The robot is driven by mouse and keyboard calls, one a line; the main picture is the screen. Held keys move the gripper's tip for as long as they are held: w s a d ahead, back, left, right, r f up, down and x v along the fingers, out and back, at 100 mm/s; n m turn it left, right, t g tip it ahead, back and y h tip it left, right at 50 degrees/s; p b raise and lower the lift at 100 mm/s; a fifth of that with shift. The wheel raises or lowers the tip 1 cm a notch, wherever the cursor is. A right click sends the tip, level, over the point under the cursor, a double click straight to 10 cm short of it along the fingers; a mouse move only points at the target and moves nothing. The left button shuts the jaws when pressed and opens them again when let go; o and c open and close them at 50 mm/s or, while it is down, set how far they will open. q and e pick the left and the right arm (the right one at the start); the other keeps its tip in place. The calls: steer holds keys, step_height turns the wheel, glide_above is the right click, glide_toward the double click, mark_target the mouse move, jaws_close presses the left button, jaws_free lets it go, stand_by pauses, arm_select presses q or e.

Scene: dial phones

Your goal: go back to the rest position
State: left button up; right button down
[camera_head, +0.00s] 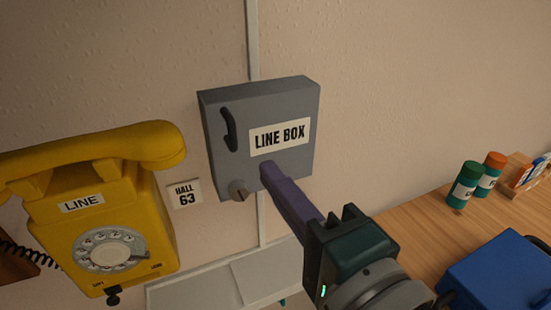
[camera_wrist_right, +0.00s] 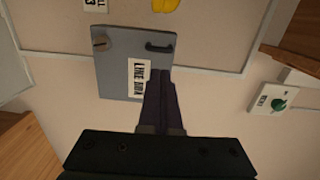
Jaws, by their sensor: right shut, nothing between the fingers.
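My right gripper (camera_head: 267,170) reaches in from the lower right, its purple fingers shut and empty. In the head view its tips overlap the lower front of the grey line box (camera_head: 225,115), near the round slotted knob (camera_head: 238,190); I cannot tell whether they touch. In the right wrist view the shut fingers (camera_wrist_right: 160,78) point at the box (camera_wrist_right: 118,60), beside its "LINE BOX" label. The box's door looks closed, with a dark handle (camera_head: 229,130) on it. My left gripper is not in view.
A yellow dial phone (camera_head: 160,235) with its handset on top hangs at the left, next to a "HALL 63" plate (camera_head: 184,194). A wooden counter (camera_head: 430,225) at the right bears a blue box (camera_head: 500,275), a green canister (camera_head: 463,186) and an orange canister (camera_head: 491,173).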

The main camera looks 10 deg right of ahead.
steer(key=s+a+f+n+g+y, duration=0.2)
steer(key=s+n+g, duration=0.2)
steer(key=s+n, duration=0.3)
steer(key=s+d+f+n+g+h, duration=0.35)
steer(key=s+d+n+g, duration=0.2)
steer(key=d, duration=0.25)
steer(key=s+d+f+n+g+h, duration=0.3)
steer(key=s+d+n+g+h, duration=0.1)
steer(key=s+d, duration=0.25)
step_height(320, 180, up, 28)
steer(key=p, duration=2.7)
steer(key=shift+w+d+r+p, duration=0.25)
steer(key=shift+w+d+p, duration=0.1)
steer(key=shift+d+p, duration=0.1)
steer(key=shift+y, duration=0.25)
